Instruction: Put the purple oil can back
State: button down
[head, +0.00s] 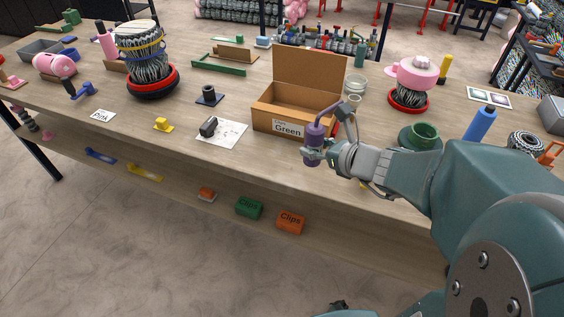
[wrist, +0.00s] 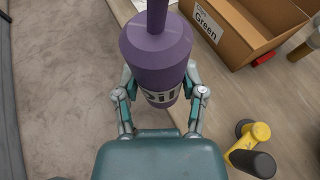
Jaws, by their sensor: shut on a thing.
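The purple oil can (head: 313,143) is upright in my gripper (head: 322,155) in the head view, in front of the open cardboard box. In the wrist view the purple oil can (wrist: 157,45) fills the space between the two fingers of my gripper (wrist: 161,100). The fingers are shut on its body from both sides, and part of a printed label shows. In the wrist view the can is over the table's front edge, with floor to the left. Its base is hidden from the wrist camera.
The open cardboard box marked Green (head: 278,125) stands just behind the can. A yellow and black tool (wrist: 250,148) lies near my gripper. A white sheet (head: 228,138) lies left of the box.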

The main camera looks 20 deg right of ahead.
jog(key=shift+s+d+r, duration=0.1)
jog(key=shift+s+r, duration=0.1)
jog(key=shift+s, duration=0.5)
jog(key=w+a+f, duration=0.1)
jog(key=w+f, duration=0.2)
jog(key=w, duration=0.1)
jog(key=w+a+f, duration=0.1)
jog(key=w+f, duration=0.2)
jog(key=w, duration=0.1)
jog(key=w+a+f, duration=0.1)
jog(key=w+f, duration=0.3)
jog(key=w, duration=0.1)
jog(key=shift+w+a, duration=0.1)
jog(key=shift+a, duration=0.3)
jog(key=shift+f, duration=1.5)
jog(key=shift+c, duration=0.8)
grip_release()
jog(key=shift+f, duration=0.1)
